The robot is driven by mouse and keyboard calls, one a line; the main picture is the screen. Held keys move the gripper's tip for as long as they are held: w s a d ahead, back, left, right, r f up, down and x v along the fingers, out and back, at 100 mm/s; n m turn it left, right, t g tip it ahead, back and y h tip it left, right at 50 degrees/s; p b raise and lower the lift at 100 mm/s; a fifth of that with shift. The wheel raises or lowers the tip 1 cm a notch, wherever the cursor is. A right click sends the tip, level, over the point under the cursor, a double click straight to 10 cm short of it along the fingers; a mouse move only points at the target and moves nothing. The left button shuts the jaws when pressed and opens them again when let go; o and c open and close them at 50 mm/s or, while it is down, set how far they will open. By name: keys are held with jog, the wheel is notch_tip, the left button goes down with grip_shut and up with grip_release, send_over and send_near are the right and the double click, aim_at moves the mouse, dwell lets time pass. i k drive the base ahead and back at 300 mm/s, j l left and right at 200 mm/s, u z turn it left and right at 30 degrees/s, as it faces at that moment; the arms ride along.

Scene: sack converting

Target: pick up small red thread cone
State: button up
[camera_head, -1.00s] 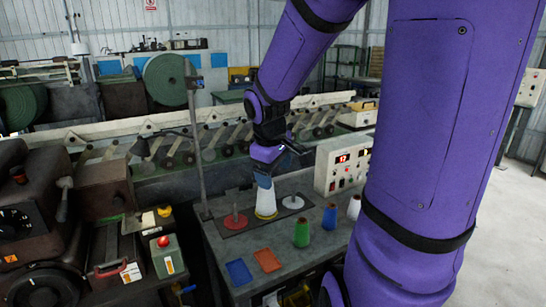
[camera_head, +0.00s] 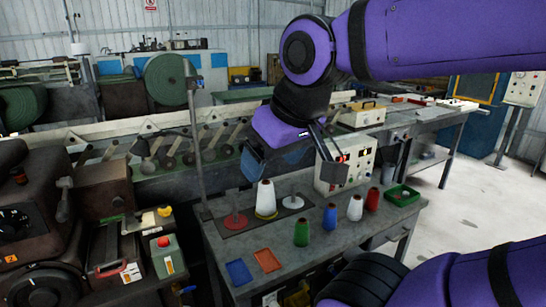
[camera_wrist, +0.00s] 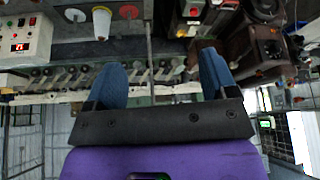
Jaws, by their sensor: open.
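The small red thread cone (camera_head: 372,199) stands upright on the grey workbench (camera_head: 225,255), at the right end of a row of small cones. The row also has a green cone (camera_head: 301,233), a blue cone (camera_head: 330,217) and a white cone (camera_head: 355,207). My gripper (camera_head: 312,162) is above the bench, up and to the left of the red cone, apart from it. In the wrist view its two blue fingers (camera_wrist: 162,82) are spread with nothing between them. I cannot make out the red cone in that view.
A green tray (camera_head: 402,195) sits right of the red cone. The control box (camera_head: 345,165) with red displays stands close behind the row. A larger white cone (camera_head: 266,198) stands by a red spindle disc (camera_head: 235,221). Blue (camera_head: 238,272) and orange (camera_head: 267,260) flat trays lie in front.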

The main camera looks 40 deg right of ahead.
aim_at(371, 202)
jog(key=z, duration=1.85)
jog(key=i+l, duration=0.25)
jog(key=l, duration=0.15)
jog(key=i+l+z, duration=0.15)
jog(key=l, duration=0.25)
jog(key=i, duration=0.1)
